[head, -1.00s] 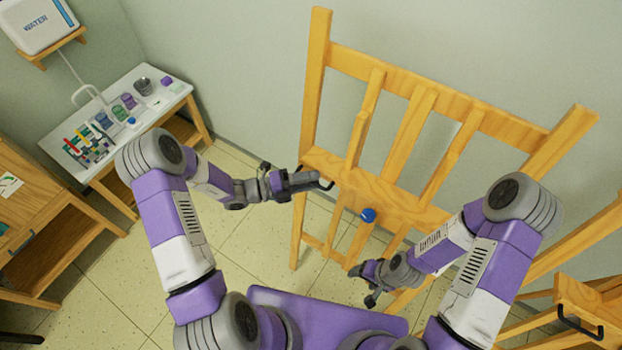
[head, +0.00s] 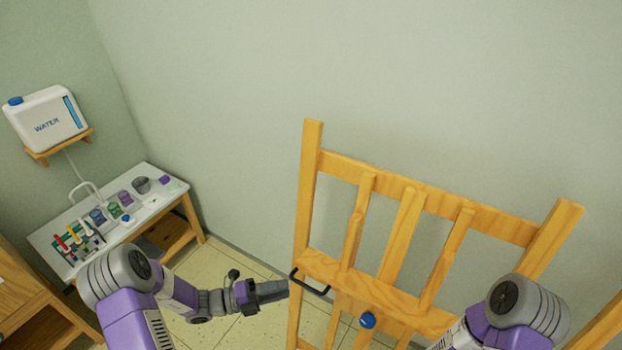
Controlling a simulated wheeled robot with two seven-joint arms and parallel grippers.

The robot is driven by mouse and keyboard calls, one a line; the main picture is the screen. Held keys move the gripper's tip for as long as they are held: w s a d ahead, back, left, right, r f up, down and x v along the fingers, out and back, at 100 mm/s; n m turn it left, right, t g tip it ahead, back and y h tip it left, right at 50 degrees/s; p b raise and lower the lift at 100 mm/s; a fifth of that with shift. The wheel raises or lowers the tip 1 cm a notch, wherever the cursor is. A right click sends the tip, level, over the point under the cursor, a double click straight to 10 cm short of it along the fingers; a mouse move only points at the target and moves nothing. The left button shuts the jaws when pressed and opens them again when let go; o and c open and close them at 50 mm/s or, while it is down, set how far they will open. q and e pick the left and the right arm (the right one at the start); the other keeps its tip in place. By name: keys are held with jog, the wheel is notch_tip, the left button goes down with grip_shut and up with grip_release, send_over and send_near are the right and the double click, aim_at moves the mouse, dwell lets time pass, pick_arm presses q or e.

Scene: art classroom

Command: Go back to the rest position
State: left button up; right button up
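My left gripper (head: 272,292) is in the lower middle of the head view, pointing right, just left of the wooden easel. Its fingers look close together and nothing shows in them, but the side angle hides whether a gap is left. My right arm (head: 525,315) shows only its purple and grey upper part at the lower right. My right gripper is out of the picture. The wooden easel (head: 375,295) stands in front of me, with a black handle (head: 310,283) at its left edge and a blue knob (head: 367,320) below its ledge.
A white table (head: 160,210) at the left holds cups, a rack of coloured tools and a tap. A water container (head: 45,122) sits on a wall shelf above it. A wooden cabinet (head: 25,305) stands at the lower left. Open floor (head: 200,265) lies between table and easel.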

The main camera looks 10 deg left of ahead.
pick_arm(q)
jog(key=s+d+f+m+g+y+b, duration=0.2)
jog(key=s+d+f+m+g+y, duration=0.25)
jog(key=s+f+m, duration=0.45)
jog(key=s+d+f+m+g+y+b, duration=0.3)
jog(key=s+f+m+g, duration=0.35)
jog(key=f+m, duration=0.35)
notch_tip(320, 180, down, 8)
jog(key=m+t+y+b, duration=0.3)
jog(key=m+t+y, duration=0.1)
jog(key=m, duration=1.5)
jog(key=shift+d+f+y+b, duration=0.15)
jog(key=shift+f+y+b, duration=0.1)
jog(key=shift+y+b, duration=0.15)
pick_arm(e)
notch_tip(320, 180, down, 9)
jog(key=shift+r, duration=0.1)
jog(key=shift+c, duration=0.4)
